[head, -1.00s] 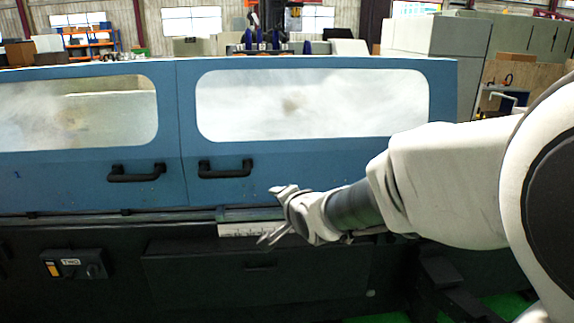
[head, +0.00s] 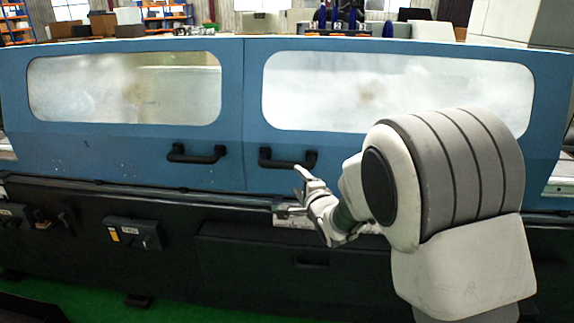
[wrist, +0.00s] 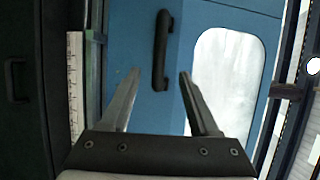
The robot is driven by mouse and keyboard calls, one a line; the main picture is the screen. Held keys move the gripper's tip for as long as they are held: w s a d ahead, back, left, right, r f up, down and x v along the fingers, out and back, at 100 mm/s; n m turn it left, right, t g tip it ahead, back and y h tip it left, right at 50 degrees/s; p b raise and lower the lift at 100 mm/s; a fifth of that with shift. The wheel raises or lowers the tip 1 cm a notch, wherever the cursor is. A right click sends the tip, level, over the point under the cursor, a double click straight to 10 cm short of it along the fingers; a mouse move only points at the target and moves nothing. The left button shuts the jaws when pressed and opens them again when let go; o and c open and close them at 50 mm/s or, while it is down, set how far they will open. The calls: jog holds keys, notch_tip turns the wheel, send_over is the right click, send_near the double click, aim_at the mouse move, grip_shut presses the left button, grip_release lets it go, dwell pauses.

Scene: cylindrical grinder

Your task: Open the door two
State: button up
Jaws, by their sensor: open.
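The blue machine front has two doors, a left door (head: 60,150) and a right door (head: 400,155), each with a cloudy window. A black handle (head: 197,154) is on the left door and another black handle (head: 288,159) is on the right door, either side of the seam. Below the left door is a control box (head: 133,232) with a label and a yellow part. My gripper (head: 308,205) is open and empty, just below the right door's handle. In the wrist view its fingers (wrist: 159,73) point at a black handle (wrist: 162,50), which lies beyond the tips, apart from them.
A dark lower panel (head: 300,262) and a ledge run below the doors. A ruler-like scale (wrist: 75,85) shows in the wrist view. Another control box (head: 15,213) is at the far left. Green floor (head: 190,300) shows at the front.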

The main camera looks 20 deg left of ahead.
aim_at(287, 167)
jog(key=p+x, duration=0.1)
jog(key=x, duration=1.2)
jog(key=shift+w+a+f, duration=0.15)
jog(key=shift+w+a, duration=0.05)
jog(key=shift+w, duration=0.05)
grip_shut()
dwell(1.0)
